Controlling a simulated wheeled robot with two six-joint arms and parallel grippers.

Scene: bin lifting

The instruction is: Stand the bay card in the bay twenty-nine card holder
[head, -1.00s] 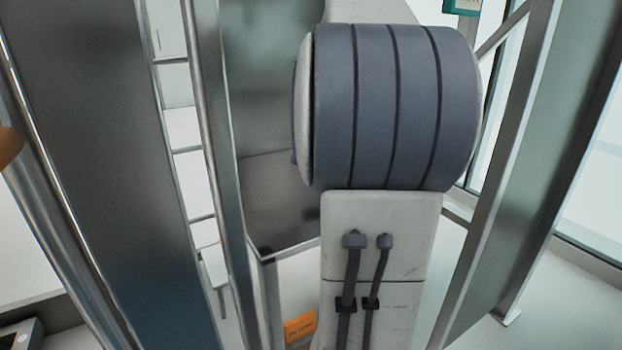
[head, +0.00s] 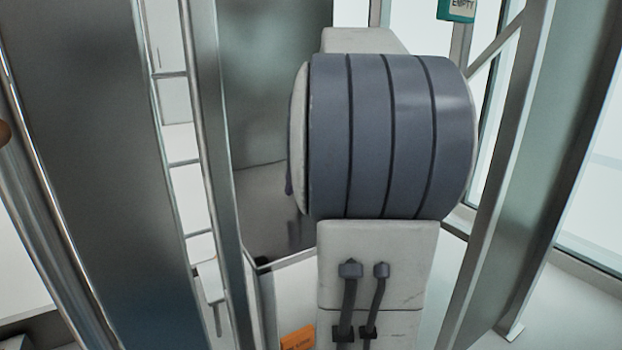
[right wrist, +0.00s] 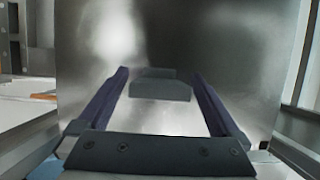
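In the right wrist view my right gripper (right wrist: 160,74) is open, its two dark fingers spread wide apart in front of a shiny metal panel (right wrist: 235,50). A dark grey block (right wrist: 160,88) shows between the fingertips; I cannot tell whether it is a fixture, a reflection or something near the fingers. I cannot make out the bay card or the bay twenty-nine card holder in either view. My own large grey arm link fills the middle of the head view and hides what is behind it. My left gripper is not in view.
A green sign reading "EMPTY" (head: 457,10) hangs at the top right. An orange label (head: 297,338) sits low beside my arm. Tall metal posts (head: 215,130) and dark panels (head: 85,150) stand at left, with a slanted metal frame (head: 510,150) at right.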

